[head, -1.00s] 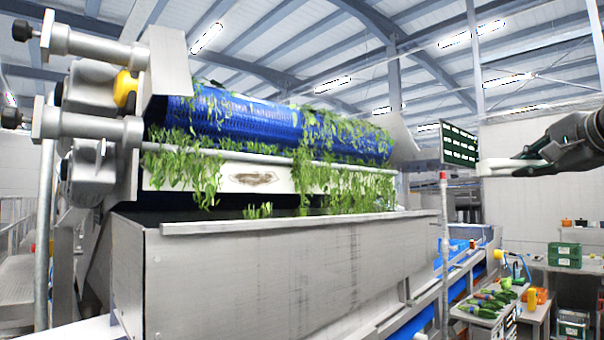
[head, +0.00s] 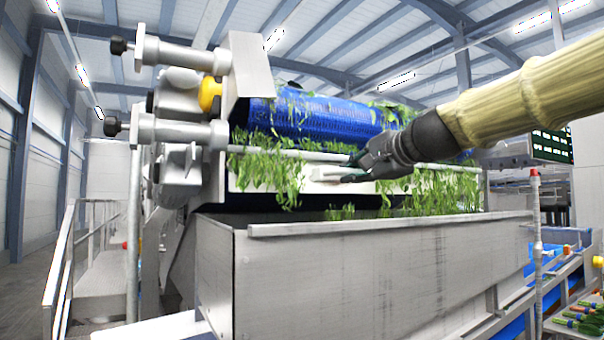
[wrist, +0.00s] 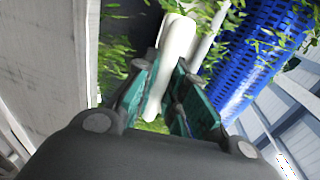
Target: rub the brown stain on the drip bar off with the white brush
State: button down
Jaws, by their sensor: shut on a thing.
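The white brush (head: 328,173) is clamped in my gripper (head: 356,169). In the wrist view, the brush (wrist: 176,42) stands out between the two green fingers of my gripper (wrist: 160,85). The drip bar (head: 243,178) is a pale horizontal board below the blue drum, partly covered by hanging greens. My gripper and the brush are in front of the bar's middle in the head view. I cannot tell whether the brush touches the bar. The brown stain cannot be made out now; the brush and gripper cover that part of the bar.
A blue perforated drum (head: 305,117) lies behind and above the bar, with leafy greens (head: 270,170) draped over it. A thin grey rail (head: 300,154) runs just above the bar. A large steel trough (head: 350,270) stands below. Motor housings (head: 180,165) stand at the left.

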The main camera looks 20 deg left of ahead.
jog(key=shift+s+a+r, duration=0.1)
jog(key=shift+a, duration=0.5)
jog(key=shift+r+p+x, duration=0.25)
jog(key=shift+p+x, duration=0.05)
jog(key=shift+x, duration=0.9)
jog(key=shift+r+p+x, duration=0.2)
jog(key=shift+p+x, duration=0.1)
jog(key=shift+x, duration=0.9)
jog(key=shift+a, duration=0.15)
jog(key=shift+f, duration=0.1)
